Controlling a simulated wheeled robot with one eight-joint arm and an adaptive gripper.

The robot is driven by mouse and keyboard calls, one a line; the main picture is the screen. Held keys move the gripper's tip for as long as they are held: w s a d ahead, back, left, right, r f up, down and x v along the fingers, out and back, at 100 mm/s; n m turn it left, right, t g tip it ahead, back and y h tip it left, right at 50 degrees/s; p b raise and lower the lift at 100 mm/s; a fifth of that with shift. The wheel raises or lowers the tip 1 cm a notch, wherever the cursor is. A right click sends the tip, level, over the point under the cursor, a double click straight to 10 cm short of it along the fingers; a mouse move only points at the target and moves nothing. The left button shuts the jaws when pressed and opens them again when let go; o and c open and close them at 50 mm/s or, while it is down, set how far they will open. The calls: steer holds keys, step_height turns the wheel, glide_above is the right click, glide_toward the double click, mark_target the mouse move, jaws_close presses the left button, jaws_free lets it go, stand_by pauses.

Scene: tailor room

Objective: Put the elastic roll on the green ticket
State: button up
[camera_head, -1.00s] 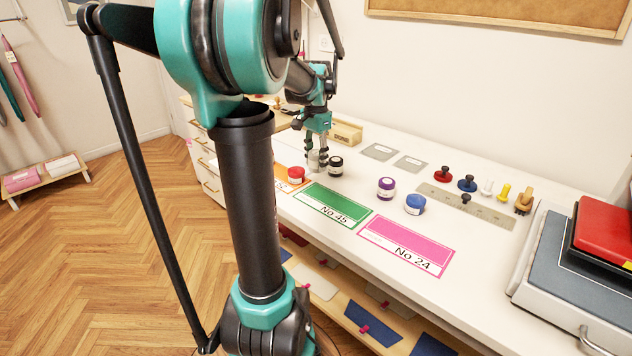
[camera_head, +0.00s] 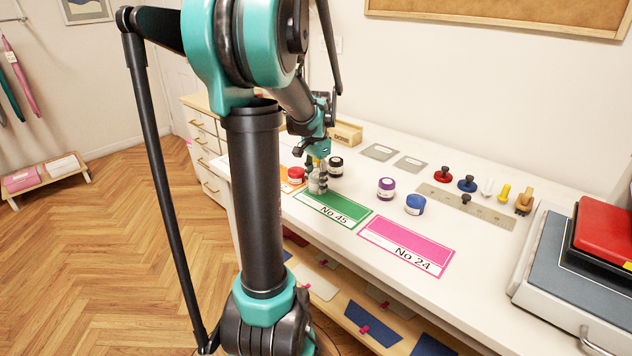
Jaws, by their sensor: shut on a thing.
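My gripper (camera_head: 317,182) is shut on a small pale grey-white roll (camera_head: 314,184), which appears to be the elastic roll. The fingers partly cover it. It is at the far left edge of the green ticket (camera_head: 345,211), marked No 45, which lies flat on the white table. I cannot tell whether the roll touches the ticket or is just above it. The rest of the green ticket is bare.
A red-topped jar (camera_head: 296,174) stands close left of my gripper, a black-topped jar (camera_head: 336,166) just behind. Purple (camera_head: 386,188) and blue (camera_head: 415,204) jars stand to the right. A pink ticket (camera_head: 407,246) lies beside the green one; an orange ticket (camera_head: 288,187) is partly hidden.

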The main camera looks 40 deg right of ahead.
mark_target(316, 175)
steer(key=o, duration=1.1)
step_height(316, 175, up, 12)
steer(key=shift+r, duration=0.15)
steer(key=w+a+f+n+t, duration=0.1)
steer(key=w+a+f+n, duration=0.3)
steer(key=a, duration=0.5)
steer(key=w+a+f+n+t, duration=0.15)
steer(key=a+f+n, duration=0.35)
steer(key=a, duration=0.5)
steer(key=s+a+f+n, duration=0.2)
steer(key=a+f+n, duration=0.1)
steer(key=a, duration=0.3)
steer(key=s+a+f+n+t, duration=0.1)
steer(key=s+a+f+n, duration=0.1)
steer(key=a+f, duration=0.3)
steer(key=s+a+f+n, duration=0.3)
steer(key=a+f+n, duration=0.1)
steer(key=a, duration=0.4)
steer(key=shift+a+f+n+t, duration=0.2)
steer(key=shift+n+t, duration=0.15)
steer(key=shift+n, duration=0.05)
